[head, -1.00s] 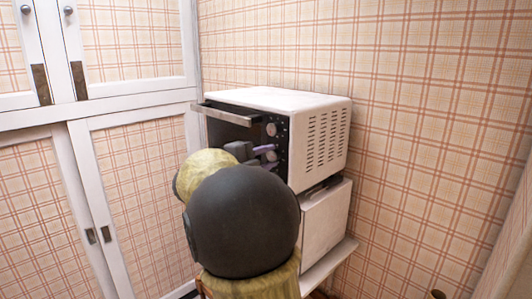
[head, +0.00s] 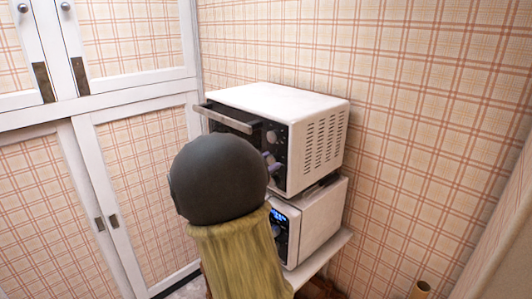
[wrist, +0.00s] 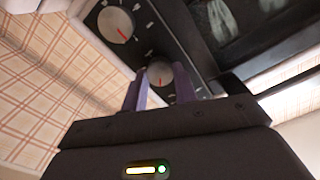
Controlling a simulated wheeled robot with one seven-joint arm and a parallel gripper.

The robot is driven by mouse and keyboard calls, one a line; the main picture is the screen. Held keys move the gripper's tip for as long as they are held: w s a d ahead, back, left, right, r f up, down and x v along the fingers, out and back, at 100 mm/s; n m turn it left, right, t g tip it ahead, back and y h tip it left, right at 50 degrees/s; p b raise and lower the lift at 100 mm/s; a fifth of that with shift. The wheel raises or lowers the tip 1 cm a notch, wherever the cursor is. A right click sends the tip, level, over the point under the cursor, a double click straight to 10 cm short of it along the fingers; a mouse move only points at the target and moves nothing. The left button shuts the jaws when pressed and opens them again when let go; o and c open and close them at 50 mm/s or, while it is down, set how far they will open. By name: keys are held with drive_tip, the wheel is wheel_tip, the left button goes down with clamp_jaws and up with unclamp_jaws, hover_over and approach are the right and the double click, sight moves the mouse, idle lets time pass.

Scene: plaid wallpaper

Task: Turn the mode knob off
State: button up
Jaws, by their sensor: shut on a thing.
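A white toaster oven (head: 315,112) stands on top of another appliance, with a dark control panel facing left. In the wrist view, the purple fingers of my gripper (wrist: 160,82) stand on both sides of a silver knob (wrist: 160,71) with a red mark, shut on it. A second silver knob (wrist: 116,24) with a red mark sits farther up the panel, clear of the fingers. In the head view, my gripper (head: 271,162) is at the panel, below a visible knob (head: 271,137), and my arm partly hides it. The panel labels are too small to read, so I cannot tell which knob is for mode.
The oven's door handle (head: 228,119) sticks out on the left. A white lower appliance (head: 318,222) with a lit blue display (head: 279,215) stands beneath, on a white shelf (head: 325,252). White cupboards (head: 135,115) are on the left and a plaid wall (head: 430,120) is behind.

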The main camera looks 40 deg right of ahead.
drive_tip(key=shift+f+n+p, duration=0.1)
drive_tip(key=shift+n+p, duration=3.5)
drive_tip(key=shift+p, duration=0.25)
drive_tip(key=o, duration=1)
drive_tip(key=shift+c, duration=0.2)
